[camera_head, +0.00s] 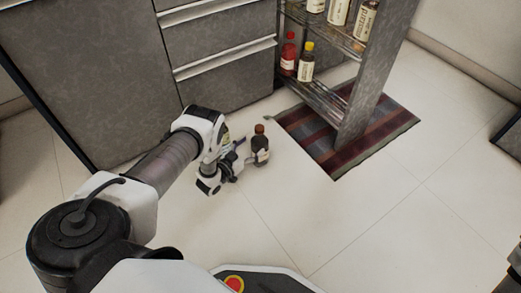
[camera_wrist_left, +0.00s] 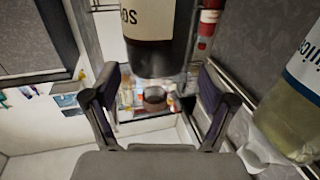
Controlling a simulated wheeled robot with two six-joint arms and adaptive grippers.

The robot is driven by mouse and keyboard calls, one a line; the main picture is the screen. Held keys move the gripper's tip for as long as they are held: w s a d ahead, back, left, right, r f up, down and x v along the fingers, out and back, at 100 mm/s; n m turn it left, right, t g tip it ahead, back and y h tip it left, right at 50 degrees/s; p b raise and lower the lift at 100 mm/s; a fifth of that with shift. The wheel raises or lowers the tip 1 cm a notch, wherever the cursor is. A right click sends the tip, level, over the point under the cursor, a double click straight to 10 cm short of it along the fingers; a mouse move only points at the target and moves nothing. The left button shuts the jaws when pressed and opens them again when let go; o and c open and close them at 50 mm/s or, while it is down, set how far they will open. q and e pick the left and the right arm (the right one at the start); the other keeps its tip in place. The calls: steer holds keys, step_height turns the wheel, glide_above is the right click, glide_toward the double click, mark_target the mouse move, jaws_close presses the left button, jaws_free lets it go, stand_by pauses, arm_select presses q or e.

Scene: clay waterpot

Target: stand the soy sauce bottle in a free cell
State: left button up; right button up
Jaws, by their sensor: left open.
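The soy sauce bottle (camera_head: 262,146), dark with a brown cap, stands upright on the pale floor in the head view. My left gripper (camera_head: 243,160) is open beside it, at its left. In the left wrist view the same bottle (camera_wrist_left: 148,55) hangs into the picture from the top, its pale label partly cut off, between the open fingers of my left gripper (camera_wrist_left: 158,100). I cannot tell whether a finger touches it. The pull-out rack (camera_head: 318,100) holds several bottles on two levels; its cells are not clear from here. No fingers of my right gripper show.
A second bottle (camera_wrist_left: 295,95) with yellowish contents is close at the right of the left wrist view. A red striped mat (camera_head: 375,135) lies under the rack. Grey drawers (camera_head: 215,45) stand behind my left gripper. The floor (camera_head: 390,225) at the front right is clear.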

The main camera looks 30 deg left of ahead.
mark_target(264, 138)
arm_select(q)
steer(key=w+b, duration=0.1)
steer(key=w+d+f+b, duration=0.1)
steer(key=w, duration=0.1)
steer(key=w+b, duration=0.2)
steer(key=shift+w+d+f, duration=0.15)
steer(key=shift+w, duration=0.4)
steer(key=shift+r, duration=0.3)
steer(key=c, duration=1.5)
jaws_close()
steer(key=shift+r, duration=0.15)
